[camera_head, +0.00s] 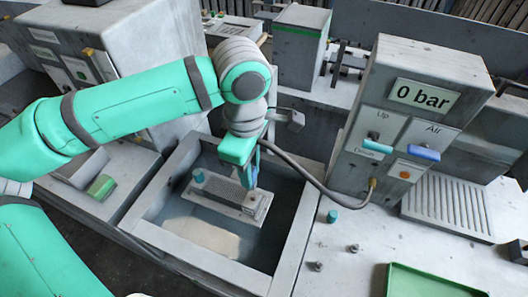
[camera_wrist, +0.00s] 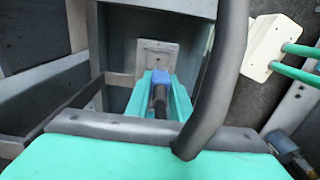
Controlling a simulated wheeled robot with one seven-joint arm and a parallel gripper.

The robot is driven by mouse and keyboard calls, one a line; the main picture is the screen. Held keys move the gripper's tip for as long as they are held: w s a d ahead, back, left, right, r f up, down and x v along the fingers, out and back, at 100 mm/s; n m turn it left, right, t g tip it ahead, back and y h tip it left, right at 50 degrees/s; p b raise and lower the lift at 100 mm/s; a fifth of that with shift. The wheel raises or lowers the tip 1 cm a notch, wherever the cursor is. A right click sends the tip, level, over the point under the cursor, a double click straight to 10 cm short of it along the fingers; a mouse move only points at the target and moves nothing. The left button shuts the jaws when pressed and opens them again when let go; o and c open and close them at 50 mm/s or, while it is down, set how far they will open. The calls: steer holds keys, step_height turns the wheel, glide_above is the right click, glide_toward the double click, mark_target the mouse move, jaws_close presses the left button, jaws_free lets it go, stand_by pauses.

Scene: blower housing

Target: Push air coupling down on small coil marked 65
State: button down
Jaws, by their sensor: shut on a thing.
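My gripper (camera_head: 247,178) reaches down into an open basin and is shut on the air coupling, a blue piece (camera_wrist: 160,92) between its teal fingers in the wrist view. A dark hose (camera_wrist: 214,85) runs from the coupling side up past the gripper. A grey ribbed coil block (camera_head: 222,198) lies in the basin, with a teal cap (camera_head: 198,176) on its left end. The coupling is over the block's right end; whether it touches is hidden. The block also shows in the wrist view (camera_wrist: 156,48). No number 65 is readable.
The basin (camera_head: 290,262) has raised grey walls close around the gripper. A control box (camera_head: 408,130) at right reads "0 bar", with Up/Down and Air switches. A loose teal cap (camera_head: 333,216), small metal fittings (camera_head: 353,248) and a green tray (camera_head: 430,280) are on the right bench.

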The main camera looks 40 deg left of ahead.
steer(key=shift+w+f, duration=0.1)
steer(key=shift+w, duration=0.15)
steer(key=shift+f, duration=1.9)
steer(key=shift+f, duration=0.4)
steer(key=shift+w+f, duration=0.1)
steer(key=shift+f, duration=0.2)
steer(key=shift+d, duration=0.1)
steer(key=shift+f, duration=0.1)
steer(key=shift+f, duration=0.3)
